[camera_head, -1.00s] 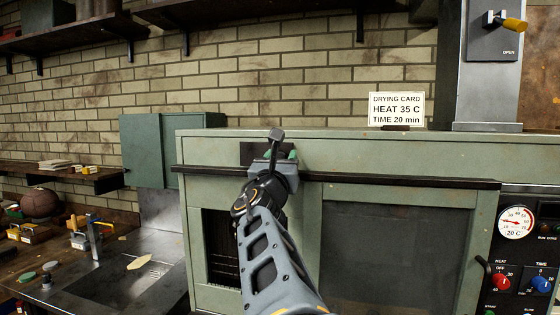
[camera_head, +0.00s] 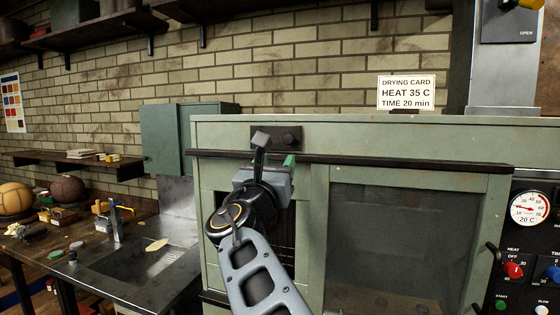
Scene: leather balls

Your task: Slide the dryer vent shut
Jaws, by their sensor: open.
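The dryer (camera_head: 355,135) is a pale green cabinet with a dark rail across its front. Above the rail is a small dark plate with a round knob (camera_head: 291,139), which looks like the vent slide; I cannot tell how far it stands open. My gripper (camera_head: 276,151) is open and empty in front of the plate, just below and left of the knob. One finger overlaps the plate's left part in the picture, and I cannot tell whether it touches. A panel with a yellow handle and the word OPEN (camera_head: 526,33) is on the metal column at upper right.
A dark glass door (camera_head: 400,240) fills the dryer's front right, beside the dial (camera_head: 529,208) and knobs. A drying card (camera_head: 406,93) stands on top. A metal sink (camera_head: 135,270) and a cluttered bench are at left.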

